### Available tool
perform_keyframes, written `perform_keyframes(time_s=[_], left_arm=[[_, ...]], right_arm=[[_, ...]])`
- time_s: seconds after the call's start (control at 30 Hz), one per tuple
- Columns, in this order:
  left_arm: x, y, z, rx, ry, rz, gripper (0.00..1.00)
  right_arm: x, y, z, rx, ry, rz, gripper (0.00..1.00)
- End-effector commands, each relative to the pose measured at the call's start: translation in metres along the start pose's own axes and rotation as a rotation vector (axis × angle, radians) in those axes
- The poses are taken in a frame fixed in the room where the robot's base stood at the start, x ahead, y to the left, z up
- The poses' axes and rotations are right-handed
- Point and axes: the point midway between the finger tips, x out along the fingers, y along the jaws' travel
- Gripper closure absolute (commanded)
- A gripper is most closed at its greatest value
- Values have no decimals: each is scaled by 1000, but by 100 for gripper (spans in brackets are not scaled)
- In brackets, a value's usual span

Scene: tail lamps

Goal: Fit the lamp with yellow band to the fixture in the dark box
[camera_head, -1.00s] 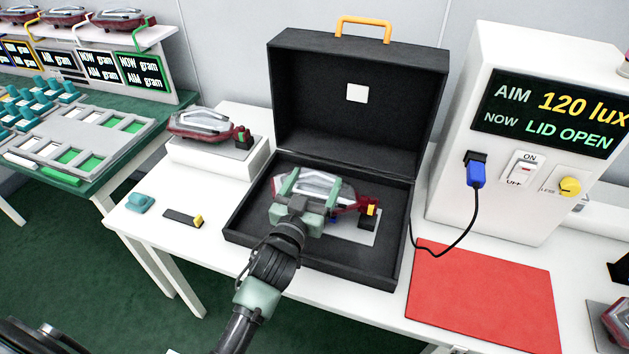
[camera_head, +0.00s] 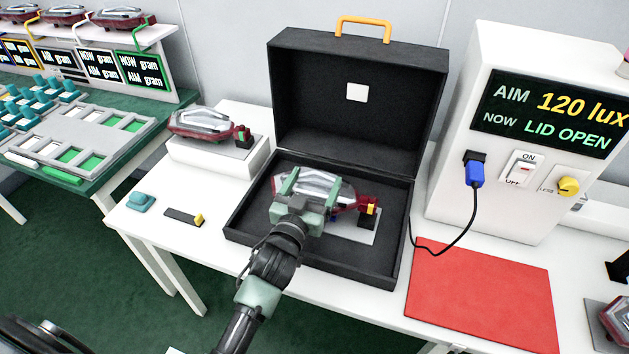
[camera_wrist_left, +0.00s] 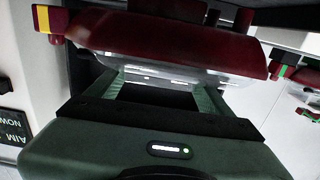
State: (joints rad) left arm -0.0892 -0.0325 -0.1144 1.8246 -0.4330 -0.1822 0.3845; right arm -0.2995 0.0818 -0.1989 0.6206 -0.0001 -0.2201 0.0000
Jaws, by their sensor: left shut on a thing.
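The lamp with the yellow band (camera_head: 371,208) has a clear lens and a dark red body. It is inside the open dark box (camera_head: 263,232), over a light grey plate (camera_head: 362,232) with a black block at its right, which looks like the fixture. My left gripper (camera_head: 311,188) is shut on the lamp, its fingers on either side of the lens. In the left wrist view the lamp (camera_wrist_left: 180,48) lies across the fingers, with the yellow band at upper left. The lamp hides most of the plate; I cannot tell whether they touch. My right gripper is not in view.
A lamp with a green band (camera_head: 203,123) sits on a white block left of the box. A teal piece (camera_head: 140,202) and a dark strip with a yellow end (camera_head: 184,217) lie on the white table. A meter (camera_head: 545,120) reads LID OPEN. A red mat (camera_head: 480,295) is clear.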

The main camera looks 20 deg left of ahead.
Motion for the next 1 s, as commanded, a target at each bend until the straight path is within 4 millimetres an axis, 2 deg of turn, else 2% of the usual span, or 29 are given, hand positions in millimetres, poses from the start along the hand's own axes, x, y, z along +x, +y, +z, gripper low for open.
perform_keyframes(time_s=[0.17, 0.97, 1.0], left_arm=[[0, 0, 1, 0, 4, 0, 76], [0, 0, 28, 0, 3, 0, 76], [0, 0, 27, 0, 4, 0, 10]], right_arm=[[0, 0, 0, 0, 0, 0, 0], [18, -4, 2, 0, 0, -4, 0], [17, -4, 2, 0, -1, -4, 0]])
